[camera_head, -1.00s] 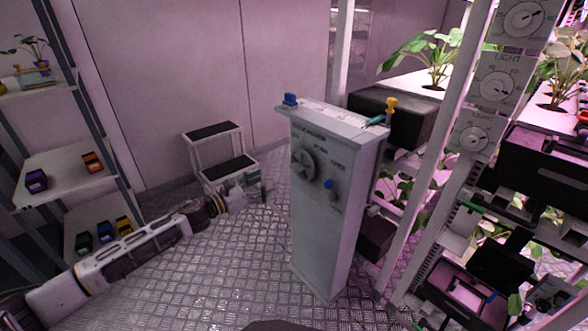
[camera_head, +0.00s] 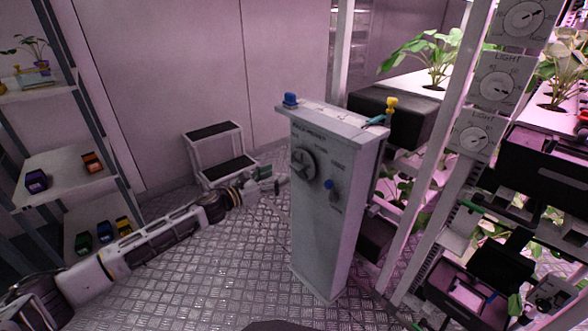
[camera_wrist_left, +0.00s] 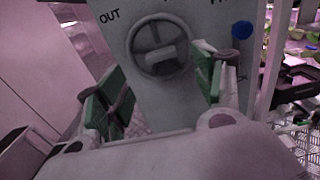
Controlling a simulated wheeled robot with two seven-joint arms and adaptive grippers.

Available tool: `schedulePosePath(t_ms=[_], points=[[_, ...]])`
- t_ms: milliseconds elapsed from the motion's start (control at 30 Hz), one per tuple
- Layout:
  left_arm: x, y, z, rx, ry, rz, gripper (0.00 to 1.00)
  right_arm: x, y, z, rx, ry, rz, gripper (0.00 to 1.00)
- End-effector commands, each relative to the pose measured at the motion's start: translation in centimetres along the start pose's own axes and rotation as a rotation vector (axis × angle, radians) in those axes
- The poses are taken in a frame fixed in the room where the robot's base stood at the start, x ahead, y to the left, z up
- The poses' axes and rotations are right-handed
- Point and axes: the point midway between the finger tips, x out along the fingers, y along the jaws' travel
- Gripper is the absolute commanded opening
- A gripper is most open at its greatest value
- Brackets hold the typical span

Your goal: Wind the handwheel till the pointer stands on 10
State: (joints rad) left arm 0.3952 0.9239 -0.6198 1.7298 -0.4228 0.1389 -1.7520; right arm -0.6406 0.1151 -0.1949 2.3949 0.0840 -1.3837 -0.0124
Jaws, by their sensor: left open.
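The handwheel (camera_head: 303,163), a dark round wheel with a hub, sits on the upper front face of the pale grey pedestal (camera_head: 325,225). In the left wrist view the handwheel (camera_wrist_left: 160,67) shows large, with a raised bar across its middle. My left gripper (camera_head: 280,183) is open and empty, at the left side of the pedestal and below the wheel's height. In the left wrist view its green-padded fingers (camera_wrist_left: 163,95) stand apart, with the wheel beyond and between them. No pointer or number 10 can be read on the pedestal. My right gripper is not in view.
A blue knob (camera_head: 328,184) sits right of the wheel. Blue and yellow pegs stand on the pedestal top. A plant rack with light dials (camera_head: 497,87) is close on the right. A step stool (camera_head: 218,155) stands behind; open metal floor lies in front.

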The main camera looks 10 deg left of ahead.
Motion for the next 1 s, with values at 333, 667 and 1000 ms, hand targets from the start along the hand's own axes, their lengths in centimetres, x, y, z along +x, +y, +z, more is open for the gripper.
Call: schedulePosePath(t_ms=[333, 667, 1000], points=[[2.1, 0.0, 0.0, 0.001, -0.001, 0.001, 0.68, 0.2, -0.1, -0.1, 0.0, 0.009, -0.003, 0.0], [4.2, 0.0, 0.1, 0.001, -0.001, 0.0, 0.68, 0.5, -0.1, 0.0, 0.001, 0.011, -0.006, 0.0], [6.5, 0.0, 0.0, 0.001, 0.0, 0.0, 0.68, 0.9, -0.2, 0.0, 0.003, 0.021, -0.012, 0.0]])
